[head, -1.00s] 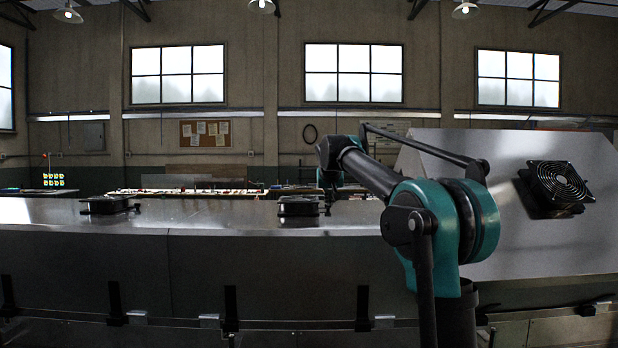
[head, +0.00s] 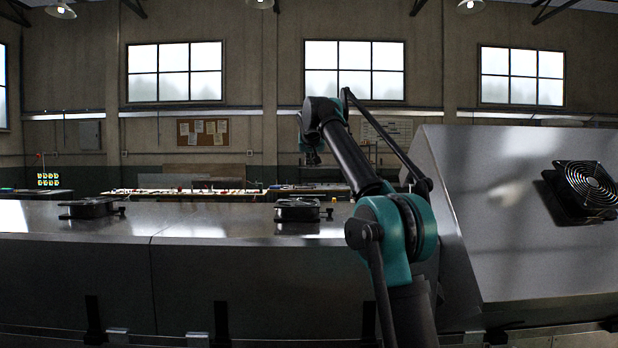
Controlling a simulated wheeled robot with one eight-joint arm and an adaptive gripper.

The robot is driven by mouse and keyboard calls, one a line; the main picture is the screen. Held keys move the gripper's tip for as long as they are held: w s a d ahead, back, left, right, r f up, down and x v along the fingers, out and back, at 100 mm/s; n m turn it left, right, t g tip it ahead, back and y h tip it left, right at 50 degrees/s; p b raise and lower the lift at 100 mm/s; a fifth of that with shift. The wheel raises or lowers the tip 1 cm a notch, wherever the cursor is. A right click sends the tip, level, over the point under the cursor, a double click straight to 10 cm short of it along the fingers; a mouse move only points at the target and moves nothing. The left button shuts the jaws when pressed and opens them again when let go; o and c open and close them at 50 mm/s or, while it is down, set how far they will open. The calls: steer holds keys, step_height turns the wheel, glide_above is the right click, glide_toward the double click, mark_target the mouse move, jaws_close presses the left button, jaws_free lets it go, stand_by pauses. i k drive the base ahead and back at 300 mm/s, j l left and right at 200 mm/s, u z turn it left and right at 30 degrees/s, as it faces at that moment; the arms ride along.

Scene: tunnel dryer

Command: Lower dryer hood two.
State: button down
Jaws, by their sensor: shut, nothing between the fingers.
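A steel dryer hood (head: 510,215) stands raised and tilted at the right, with a black round fan (head: 587,188) on its sloping face. To its left, further hood sections (head: 200,218) lie level, with two flat black fans (head: 297,210) on top. No number shows, so I cannot tell which hood is two. My teal and black arm rises in front of the dryer, left of the raised hood. My gripper (head: 312,156) is small and dark at the arm's far end, above the level hood tops, shut and apart from the raised hood. Its fingertips are hard to make out.
Dark brackets (head: 222,322) and latches line the lower front edge of the dryer. A bench with small items (head: 180,193) stands behind it, below the windows. The air above the level hoods is clear apart from my arm.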

mark_target(225, 272)
steer(key=i, duration=1.1)
